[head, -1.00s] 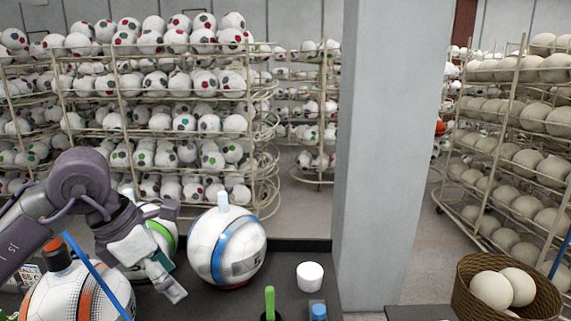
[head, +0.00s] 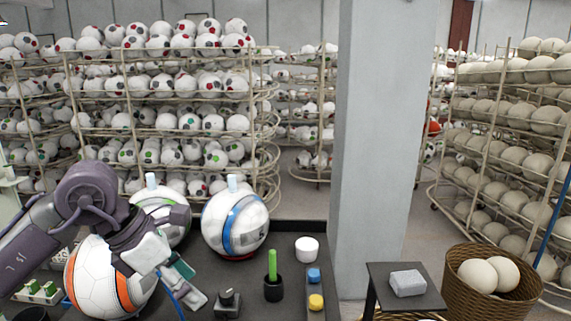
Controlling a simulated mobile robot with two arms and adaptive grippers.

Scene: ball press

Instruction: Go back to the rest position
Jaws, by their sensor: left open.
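My left gripper (head: 182,285) hangs above the dark table at the lower left, with its fingers pointing down and to the right. It is open, and no object shows between its fingers. A white ball with an orange band (head: 98,283) is partly hidden behind my left arm. A white ball with a blue band (head: 236,224) stands to the right of the gripper, apart from it. A ball with a green band (head: 163,213) is partly hidden behind my arm. My right gripper is not in view.
The dark table (head: 290,240) carries a white cup (head: 307,249), a green stick in a black holder (head: 272,270), and blue and yellow pieces. A grey pillar (head: 378,140) stands behind. At right are a small table with a grey block (head: 408,283) and a wicker basket (head: 500,296) of balls.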

